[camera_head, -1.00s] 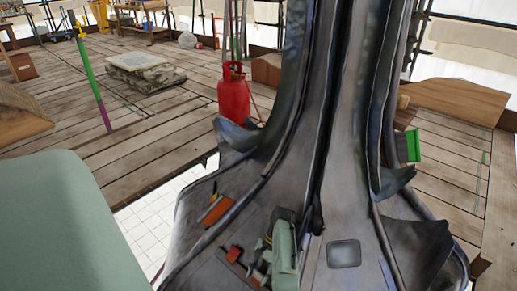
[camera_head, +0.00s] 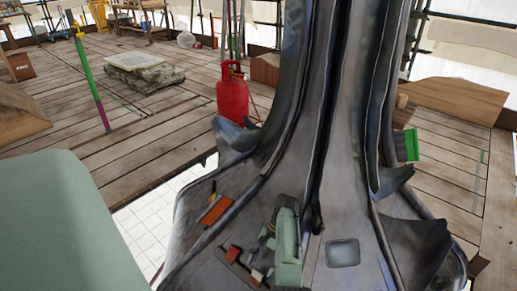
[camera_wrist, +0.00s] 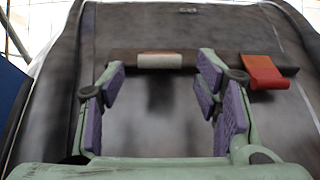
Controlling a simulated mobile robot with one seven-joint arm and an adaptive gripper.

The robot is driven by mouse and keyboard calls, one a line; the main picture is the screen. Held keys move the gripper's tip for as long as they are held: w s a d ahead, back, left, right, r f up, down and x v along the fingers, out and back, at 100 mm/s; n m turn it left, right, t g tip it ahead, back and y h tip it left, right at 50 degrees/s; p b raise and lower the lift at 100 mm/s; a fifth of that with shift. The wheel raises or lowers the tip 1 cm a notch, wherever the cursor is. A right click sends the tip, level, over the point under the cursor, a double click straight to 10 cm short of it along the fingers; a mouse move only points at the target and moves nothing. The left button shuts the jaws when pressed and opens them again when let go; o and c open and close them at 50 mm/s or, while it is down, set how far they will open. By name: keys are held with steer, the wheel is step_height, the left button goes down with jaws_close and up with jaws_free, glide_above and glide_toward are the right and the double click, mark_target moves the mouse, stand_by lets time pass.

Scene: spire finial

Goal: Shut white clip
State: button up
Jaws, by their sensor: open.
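The white clip (camera_wrist: 160,61) is a small pale block on a dark bar (camera_wrist: 200,59) in the wrist view. In that view it lies beyond and between the fingertips of my gripper (camera_wrist: 158,85). My gripper is open, with purple pads to either side and nothing between them. Whether the pads touch the clip cannot be told. A red clip (camera_wrist: 264,72) stands on the same bar to the right, its flap tilted out. In the head view my gripper (camera_head: 264,252) is low over the grey spire base, near a red piece (camera_head: 232,254).
The tall grey spire (camera_head: 335,130) with flared fins rises close by. An orange piece (camera_head: 215,210) lies on its left side. A red gas cylinder (camera_head: 233,97) stands behind on the plank deck. A green block (camera_head: 407,145) is at right.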

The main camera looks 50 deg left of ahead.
steer(key=v, duration=0.7)
steer(key=shift+r, duration=0.15)
steer(key=shift+w, duration=0.1)
